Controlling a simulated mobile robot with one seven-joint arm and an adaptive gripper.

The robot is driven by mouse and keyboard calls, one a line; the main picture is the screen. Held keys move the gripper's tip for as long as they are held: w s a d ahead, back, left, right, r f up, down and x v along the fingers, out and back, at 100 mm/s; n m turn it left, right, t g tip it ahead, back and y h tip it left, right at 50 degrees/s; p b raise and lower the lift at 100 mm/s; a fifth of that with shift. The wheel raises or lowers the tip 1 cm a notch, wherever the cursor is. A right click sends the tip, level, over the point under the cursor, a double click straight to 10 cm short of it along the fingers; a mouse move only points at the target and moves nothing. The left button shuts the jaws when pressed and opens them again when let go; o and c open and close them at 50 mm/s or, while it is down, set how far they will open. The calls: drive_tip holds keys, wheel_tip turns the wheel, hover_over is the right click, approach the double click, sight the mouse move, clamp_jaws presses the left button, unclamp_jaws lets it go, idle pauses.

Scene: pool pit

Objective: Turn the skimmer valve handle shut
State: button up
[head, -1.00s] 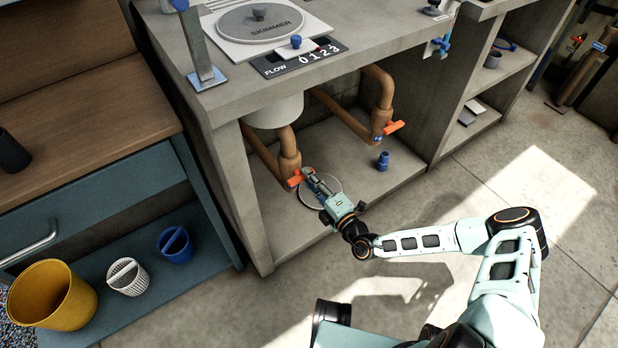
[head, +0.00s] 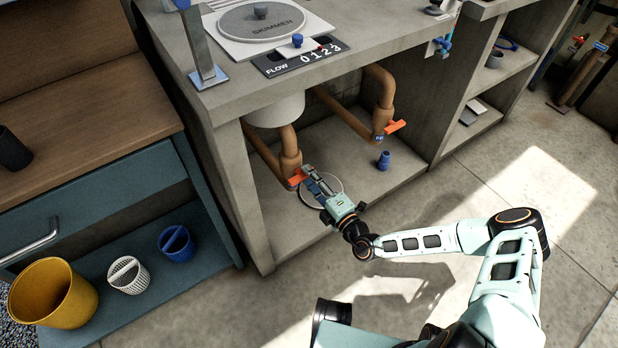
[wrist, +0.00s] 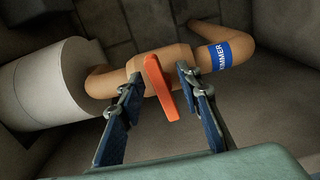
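The skimmer valve handle is an orange lever (wrist: 160,88) on a tan pipe (wrist: 165,62) in the wrist view. A blue label reading "...MMER" (wrist: 216,54) wraps the pipe beside it. In the head view the handle (head: 298,178) sticks out low on the left pipe under the counter. My gripper (wrist: 157,88) is open, its two fingers on either side of the handle with gaps between. The lever's near end points toward me, slightly tilted. In the head view my gripper (head: 309,178) is at the handle, and its fingertips partly cover it.
A second orange handle (head: 395,126) sits on the right pipe. A blue fitting (head: 384,160) stands on the cabinet floor right of my gripper. The counter (head: 237,102) overhangs above. A white cylinder (wrist: 40,85) joins the pipe at left in the wrist view.

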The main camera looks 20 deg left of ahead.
drive_tip(key=v, duration=1.2)
drive_tip(key=shift+o, duration=0.6)
drive_tip(key=shift+a, duration=0.1)
